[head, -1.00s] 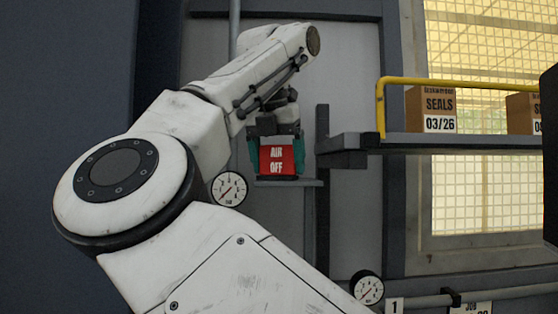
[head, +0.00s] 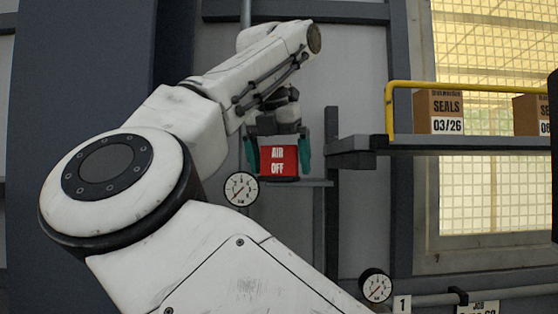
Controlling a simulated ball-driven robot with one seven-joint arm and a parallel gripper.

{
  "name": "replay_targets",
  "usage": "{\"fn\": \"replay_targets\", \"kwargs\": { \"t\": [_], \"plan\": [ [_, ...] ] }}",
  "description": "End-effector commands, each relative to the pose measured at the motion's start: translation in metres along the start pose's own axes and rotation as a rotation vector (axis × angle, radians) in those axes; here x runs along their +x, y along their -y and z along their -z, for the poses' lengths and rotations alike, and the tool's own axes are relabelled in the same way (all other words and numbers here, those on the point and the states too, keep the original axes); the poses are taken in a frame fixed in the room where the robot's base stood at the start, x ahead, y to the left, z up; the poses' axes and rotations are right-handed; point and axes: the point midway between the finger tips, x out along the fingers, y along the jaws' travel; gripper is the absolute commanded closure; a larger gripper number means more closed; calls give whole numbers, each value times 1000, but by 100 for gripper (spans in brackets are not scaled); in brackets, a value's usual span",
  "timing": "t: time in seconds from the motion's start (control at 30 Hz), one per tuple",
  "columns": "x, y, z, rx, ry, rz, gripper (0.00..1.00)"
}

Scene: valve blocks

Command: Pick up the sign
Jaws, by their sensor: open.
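The sign (head: 278,160) is a red block with white lettering "AIR OFF" on its front and a pale top edge. It stands upright on a small grey shelf (head: 312,183) in the head view. My gripper (head: 279,152) is above and around it, with a teal finger on each side of the sign. The fingers are open; a narrow gap shows at the right finger, and I cannot tell whether the left one touches. My wrist hides the space just above the sign.
A grey shelf (head: 470,142) with a yellow rail (head: 460,86) juts out at right, near the gripper's height. It bears a "SEALS" carton (head: 438,111) and another carton (head: 531,115). Gauges (head: 241,189) (head: 376,286) and a pipe (head: 430,300) lie lower. A dark post stands between sign and shelf.

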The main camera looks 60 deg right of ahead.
Motion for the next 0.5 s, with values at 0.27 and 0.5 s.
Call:
{"fn": "replay_targets", "kwargs": {
  "t": [0.27,0.5],
  "plan": [
    [-23,-1,0,-5,2,-3,0],
    [-60,-1,0,-4,2,-2,0]
  ]
}}
